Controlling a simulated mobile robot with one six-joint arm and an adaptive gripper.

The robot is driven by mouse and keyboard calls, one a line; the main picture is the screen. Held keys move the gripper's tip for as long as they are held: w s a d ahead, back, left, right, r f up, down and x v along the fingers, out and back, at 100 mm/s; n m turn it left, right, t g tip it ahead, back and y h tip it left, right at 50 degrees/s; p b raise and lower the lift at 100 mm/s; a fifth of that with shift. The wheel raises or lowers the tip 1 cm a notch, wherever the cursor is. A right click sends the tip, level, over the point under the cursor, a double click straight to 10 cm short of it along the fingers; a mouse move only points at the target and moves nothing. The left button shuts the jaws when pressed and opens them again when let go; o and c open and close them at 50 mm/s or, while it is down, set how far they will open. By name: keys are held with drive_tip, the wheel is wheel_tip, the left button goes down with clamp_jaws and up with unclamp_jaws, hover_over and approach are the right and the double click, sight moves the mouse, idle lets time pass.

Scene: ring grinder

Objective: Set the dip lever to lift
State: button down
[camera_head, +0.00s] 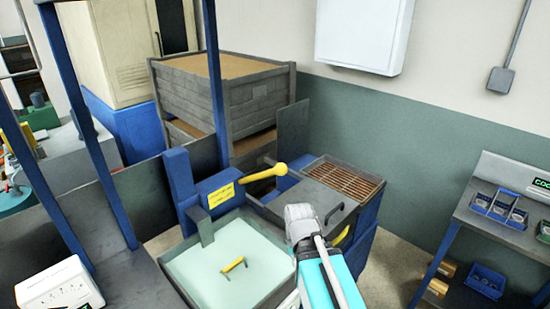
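A yellow lever (260,174) with a rounded knob end sticks out to the right from a blue post, rising slightly toward its knob. It sits above a yellow label plate (221,195) with dark print too small to read. I take it as the dip lever; its position marks cannot be read. Below it is a grey tank (246,296) with pale green liquid and a small yellow handle (233,265) in it. My grey and cyan arm rises from the bottom, right of the tank, apart from the lever in the picture. My gripper's fingers do not show.
A grey lidded unit (310,205) with a brown grating (346,178) stands behind my arm. Large grey crates (225,95) stand behind the lever. Blue uprights (90,125) frame the left. A shelf (505,225) with small blue bins is at right, with open floor before it.

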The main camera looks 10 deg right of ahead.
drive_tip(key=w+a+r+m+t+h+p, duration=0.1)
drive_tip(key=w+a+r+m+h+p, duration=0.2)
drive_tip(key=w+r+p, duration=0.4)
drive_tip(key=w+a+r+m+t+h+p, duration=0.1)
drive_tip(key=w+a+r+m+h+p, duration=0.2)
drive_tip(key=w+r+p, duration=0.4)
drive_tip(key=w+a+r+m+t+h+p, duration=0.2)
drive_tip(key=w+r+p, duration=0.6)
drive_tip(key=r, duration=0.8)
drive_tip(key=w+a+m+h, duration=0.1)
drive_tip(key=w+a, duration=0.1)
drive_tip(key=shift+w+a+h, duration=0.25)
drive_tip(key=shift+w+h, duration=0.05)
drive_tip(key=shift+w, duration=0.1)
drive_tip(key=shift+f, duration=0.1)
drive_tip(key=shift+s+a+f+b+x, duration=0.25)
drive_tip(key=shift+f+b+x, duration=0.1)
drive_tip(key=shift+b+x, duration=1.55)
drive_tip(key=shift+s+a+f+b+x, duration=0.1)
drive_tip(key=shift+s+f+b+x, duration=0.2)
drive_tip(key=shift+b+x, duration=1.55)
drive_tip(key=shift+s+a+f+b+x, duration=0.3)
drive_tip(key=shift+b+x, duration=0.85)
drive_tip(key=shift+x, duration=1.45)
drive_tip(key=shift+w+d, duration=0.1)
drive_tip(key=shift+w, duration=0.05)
